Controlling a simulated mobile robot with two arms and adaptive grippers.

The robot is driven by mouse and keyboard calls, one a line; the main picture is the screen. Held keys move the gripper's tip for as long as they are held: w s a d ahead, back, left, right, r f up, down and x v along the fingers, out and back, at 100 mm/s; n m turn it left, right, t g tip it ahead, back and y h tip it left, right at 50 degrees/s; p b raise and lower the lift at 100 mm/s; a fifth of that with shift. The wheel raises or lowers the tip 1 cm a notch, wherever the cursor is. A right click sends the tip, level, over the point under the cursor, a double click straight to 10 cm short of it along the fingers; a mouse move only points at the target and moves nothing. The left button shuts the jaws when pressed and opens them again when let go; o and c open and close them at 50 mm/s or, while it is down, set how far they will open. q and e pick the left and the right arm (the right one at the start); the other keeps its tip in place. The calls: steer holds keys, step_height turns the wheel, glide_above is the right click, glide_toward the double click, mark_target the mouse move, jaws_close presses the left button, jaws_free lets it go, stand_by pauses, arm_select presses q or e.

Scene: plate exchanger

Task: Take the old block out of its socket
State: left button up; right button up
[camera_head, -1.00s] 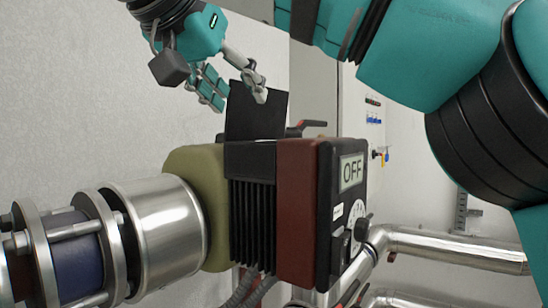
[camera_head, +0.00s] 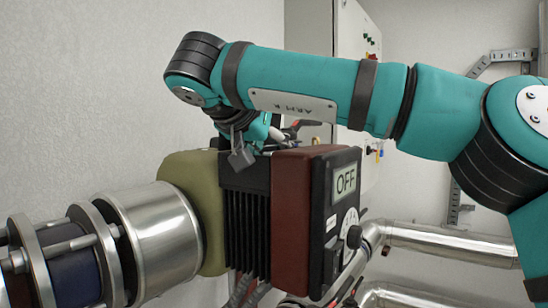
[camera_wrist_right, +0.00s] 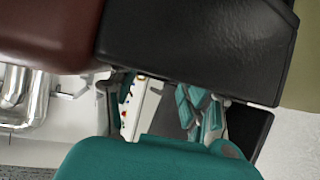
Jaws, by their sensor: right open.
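The black finned block (camera_head: 246,225) sits between an olive-green body (camera_head: 190,190) and a dark red body (camera_head: 297,215). I take it for the old block; I cannot make out a socket edge. Its smooth black face fills the upper part of the right wrist view (camera_wrist_right: 190,40). My right gripper (camera_head: 262,138) is at the top rear of the block, mostly hidden behind it and my wrist. In the right wrist view its fingers (camera_wrist_right: 163,100) are spread and empty, just below the block's edge; contact cannot be told. My left gripper is out of view.
A black panel with a dial and an "OFF" display (camera_head: 346,180) is on the red body's right. A steel cylinder (camera_head: 155,235) and flanges lie left. Shiny pipes (camera_head: 450,245) run at right. A white cabinet (camera_head: 345,30) stands behind. My right arm spans the top.

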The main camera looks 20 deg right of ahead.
steer(key=shift+w+d+f, duration=0.15)
steer(key=shift+w+d, duration=0.05)
steer(key=shift+s+a, duration=0.1)
steer(key=shift+a, duration=0.05)
steer(key=shift+s+a, duration=0.15)
steer(key=c, duration=0.9)
jaws_close()
